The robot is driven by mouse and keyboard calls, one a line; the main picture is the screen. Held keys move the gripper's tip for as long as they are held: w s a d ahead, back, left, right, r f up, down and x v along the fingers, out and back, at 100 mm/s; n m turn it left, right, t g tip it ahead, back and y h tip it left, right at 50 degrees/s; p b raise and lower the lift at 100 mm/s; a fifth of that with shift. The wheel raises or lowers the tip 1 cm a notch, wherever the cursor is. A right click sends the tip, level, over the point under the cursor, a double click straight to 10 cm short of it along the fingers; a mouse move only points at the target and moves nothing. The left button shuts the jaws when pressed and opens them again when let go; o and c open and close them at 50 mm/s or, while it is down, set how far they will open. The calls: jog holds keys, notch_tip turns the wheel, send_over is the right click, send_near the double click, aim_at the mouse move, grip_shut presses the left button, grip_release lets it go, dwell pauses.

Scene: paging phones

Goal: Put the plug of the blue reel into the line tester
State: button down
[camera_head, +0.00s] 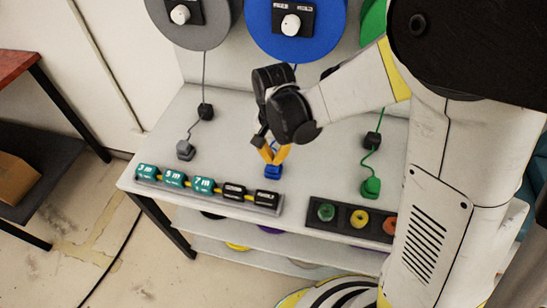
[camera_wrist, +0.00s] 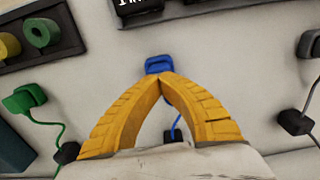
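The blue reel (camera_head: 325,40) is on the back panel, with a black plate and white knob at its middle. Its blue plug (camera_head: 273,172) is low over the white bench, and it also shows in the wrist view (camera_wrist: 158,62). My gripper (camera_head: 272,160) points down at the plug. In the wrist view its yellow fingertips (camera_wrist: 160,78) come together at the plug's near edge and look shut on it. A blue cord (camera_wrist: 174,124) shows between the fingers. I cannot tell which thing is the line tester.
A grey plug (camera_head: 185,150) lies left and a green plug (camera_head: 370,187) right. A rack of teal and black labelled blocks (camera_head: 203,185) lines the front edge. A dark tray (camera_head: 342,217) holds coloured rings. Bare bench separates the plugs.

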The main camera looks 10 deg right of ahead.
notch_tip(320, 180, up, 22)
jog(key=p, duration=1.5)
jog(key=shift+p, duration=0.35)
dwell(0.6)
